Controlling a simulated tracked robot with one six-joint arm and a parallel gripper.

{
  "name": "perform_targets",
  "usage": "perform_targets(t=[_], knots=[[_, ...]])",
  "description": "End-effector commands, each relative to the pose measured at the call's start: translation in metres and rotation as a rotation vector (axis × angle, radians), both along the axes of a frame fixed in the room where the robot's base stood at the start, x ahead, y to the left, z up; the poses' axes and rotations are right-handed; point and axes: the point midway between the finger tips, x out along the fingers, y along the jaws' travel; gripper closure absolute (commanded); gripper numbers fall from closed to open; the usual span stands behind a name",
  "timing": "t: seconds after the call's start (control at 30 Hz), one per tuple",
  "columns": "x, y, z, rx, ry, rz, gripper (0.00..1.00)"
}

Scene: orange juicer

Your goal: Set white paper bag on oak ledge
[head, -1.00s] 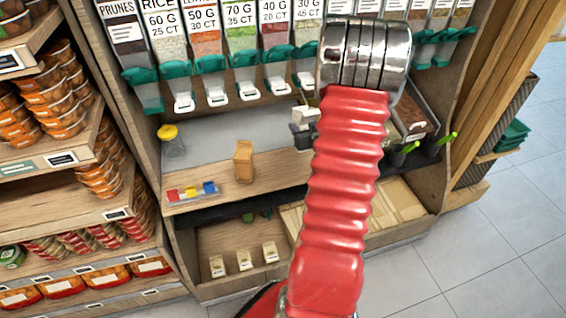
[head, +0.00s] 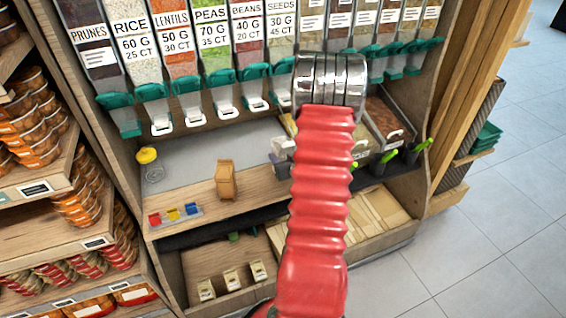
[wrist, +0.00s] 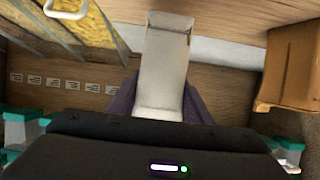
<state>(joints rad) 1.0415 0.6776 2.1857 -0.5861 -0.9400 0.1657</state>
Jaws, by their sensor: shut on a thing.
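In the wrist view, my gripper (wrist: 160,106) has its purple fingers shut on the white paper bag (wrist: 165,62), a pale, narrow block standing out past the fingertips. In the head view, a small pale part of the bag (head: 283,145) shows left of my red arm, which hides most of the gripper. The oak ledge (head: 255,192) runs below and left of it, in front of a grey surface. The bag appears to be above the ledge's rear area; I cannot tell whether it touches anything.
A brown paper bag (head: 226,182) stands on the ledge, and is at the right in the wrist view (wrist: 290,65). A tray of coloured pieces (head: 174,214) lies further left. A yellow-lidded jar (head: 150,164) stands behind. Dispensers with green spouts (head: 187,85) hang above. Ledge between tray and brown bag is clear.

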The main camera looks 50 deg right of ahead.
Motion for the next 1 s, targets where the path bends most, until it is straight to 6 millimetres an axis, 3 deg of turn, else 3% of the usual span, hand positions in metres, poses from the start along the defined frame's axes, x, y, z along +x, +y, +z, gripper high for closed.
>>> perform_targets(t=[0.3, 0.73, 0.77, 1.0], knots=[[0.0, 0.001, -0.033, 0.002, 0.001, 0.002, 0.77], [0.001, 0.001, -0.036, 0.0, 0.001, 0.002, 0.77], [0.001, 0.001, -0.036, 0.0, 0.001, 0.002, 0.52], [0.001, 0.001, -0.036, 0.0, 0.001, 0.002, 0.35]])
